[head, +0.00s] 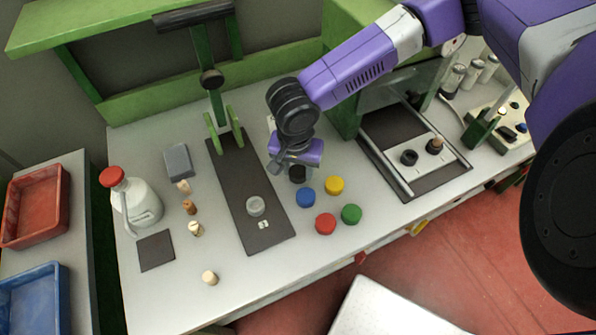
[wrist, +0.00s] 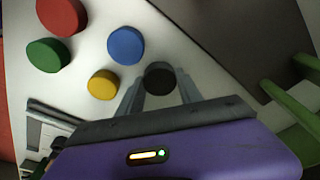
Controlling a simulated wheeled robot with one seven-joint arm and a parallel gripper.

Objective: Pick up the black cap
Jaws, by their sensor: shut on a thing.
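The black cap (wrist: 160,77) is a short dark cylinder between the two grey fingers of my gripper (wrist: 159,90) in the wrist view. My gripper is shut on it. In the head view the black cap (head: 297,174) shows just below my gripper (head: 293,164), close to the blue cap. I cannot tell whether the cap still touches the table.
Next to it stand a blue cap (head: 305,197), a yellow cap (head: 334,185), a red cap (head: 325,223) and a green cap (head: 351,214). A dark mat (head: 270,232) with a grey disc (head: 255,206) lies to the left.

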